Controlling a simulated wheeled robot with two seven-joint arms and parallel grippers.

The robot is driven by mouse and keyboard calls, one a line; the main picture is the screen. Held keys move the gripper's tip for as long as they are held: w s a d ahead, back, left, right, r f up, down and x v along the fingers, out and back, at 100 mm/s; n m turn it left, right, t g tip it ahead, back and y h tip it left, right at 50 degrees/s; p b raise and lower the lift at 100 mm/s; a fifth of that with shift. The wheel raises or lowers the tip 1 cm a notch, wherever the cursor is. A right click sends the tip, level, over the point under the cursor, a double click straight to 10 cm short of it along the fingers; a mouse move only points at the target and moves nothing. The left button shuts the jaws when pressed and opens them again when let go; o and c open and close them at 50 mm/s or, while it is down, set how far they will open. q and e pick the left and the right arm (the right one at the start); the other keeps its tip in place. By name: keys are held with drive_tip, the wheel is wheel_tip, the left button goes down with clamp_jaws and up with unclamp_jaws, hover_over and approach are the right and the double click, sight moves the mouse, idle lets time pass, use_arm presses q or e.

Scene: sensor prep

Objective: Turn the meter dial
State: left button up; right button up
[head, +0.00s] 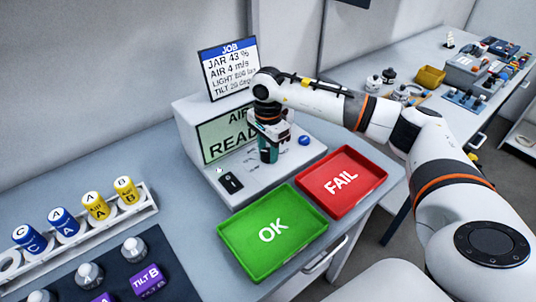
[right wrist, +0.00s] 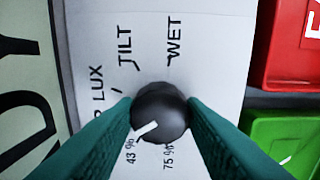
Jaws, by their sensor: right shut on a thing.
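The meter (head: 188,125) is a white sloped box with a pale green screen (head: 215,138), partly hidden by my right arm. Its dark round dial (right wrist: 160,106) shows in the right wrist view, with a white pointer mark toward the lower left. Labels LUX, TILT, WET, 43 % and 75 % lie around it. My right gripper (head: 268,153) points down at the meter panel. Its green fingers show in the right wrist view (right wrist: 160,118), shut on the dial from both sides. The dial is hidden in the head view. My left gripper is not in view.
A job card (head: 229,68) stands behind the meter. A blue button (head: 304,140) and a black socket-like piece (head: 230,183) are on its panel. A green OK tray (head: 240,254) and red FAIL tray (head: 372,170) lie in front. A rack (head: 145,210) of jars stands left.

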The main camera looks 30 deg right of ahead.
sight(268, 151)
drive_tip(key=n+b, duration=0.2)
drive_tip(key=n, duration=0.2)
drive_tip(key=shift+n, duration=0.4)
idle(0.4)
drive_tip(key=o, duration=1)
wheel_tip(268, 151, up, 12)
drive_tip(key=b, duration=0.1)
